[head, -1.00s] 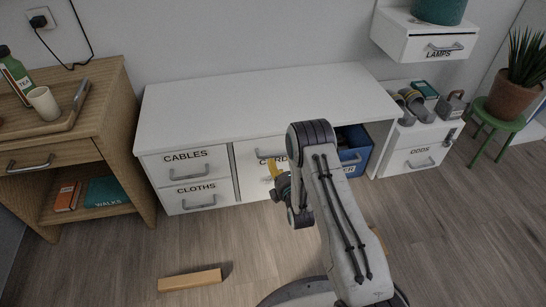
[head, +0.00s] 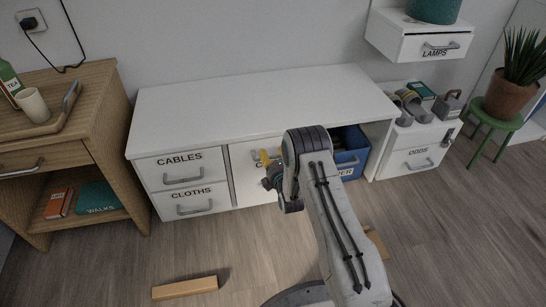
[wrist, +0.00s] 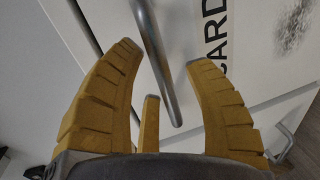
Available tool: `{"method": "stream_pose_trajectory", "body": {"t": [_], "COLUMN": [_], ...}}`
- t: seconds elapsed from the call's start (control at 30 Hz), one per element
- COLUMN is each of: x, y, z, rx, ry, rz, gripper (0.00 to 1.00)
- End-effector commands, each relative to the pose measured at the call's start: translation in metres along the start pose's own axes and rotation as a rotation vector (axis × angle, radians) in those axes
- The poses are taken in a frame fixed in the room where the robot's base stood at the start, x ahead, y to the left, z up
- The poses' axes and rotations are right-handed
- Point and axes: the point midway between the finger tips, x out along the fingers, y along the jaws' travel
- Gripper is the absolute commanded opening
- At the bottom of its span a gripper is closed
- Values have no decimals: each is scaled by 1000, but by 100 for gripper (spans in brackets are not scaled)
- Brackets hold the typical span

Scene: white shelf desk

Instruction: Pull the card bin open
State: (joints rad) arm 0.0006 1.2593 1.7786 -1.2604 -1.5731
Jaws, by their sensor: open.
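The card bin (head: 246,180) is a white front in the desk, mostly behind my arm in the head view. Its front (wrist: 264,62) fills much of the wrist view, with the letters CARD showing. A grey bar handle (wrist: 153,62) on it reaches down between my gripper's fingers. My gripper (wrist: 165,55) is open, with one yellow finger on each side of the handle and visible space beside it. In the head view a yellow fingertip (head: 264,156) shows against the front, near the label. The bin looks closed.
CABLES (head: 181,170) and CLOTHS (head: 193,199) drawers are left of the bin. A blue bin (head: 350,160) is to the right under the desk, partly behind my arm. A wooden block (head: 185,288) lies on the floor at front left.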

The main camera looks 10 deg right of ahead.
Motion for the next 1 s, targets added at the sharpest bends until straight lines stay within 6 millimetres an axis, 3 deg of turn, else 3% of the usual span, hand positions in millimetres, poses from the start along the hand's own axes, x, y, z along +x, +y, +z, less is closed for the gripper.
{"method": "stream_pose_trajectory", "body": {"t": [0.13, 0.7, 1.0], "x": [0, 0, 0], "y": [0, 0, 0], "z": [0, 0, 0], "rx": [0, 0, 0], "ry": [0, 0, 0], "rz": [0, 0, 1], "gripper": [49, 0, 0]}}
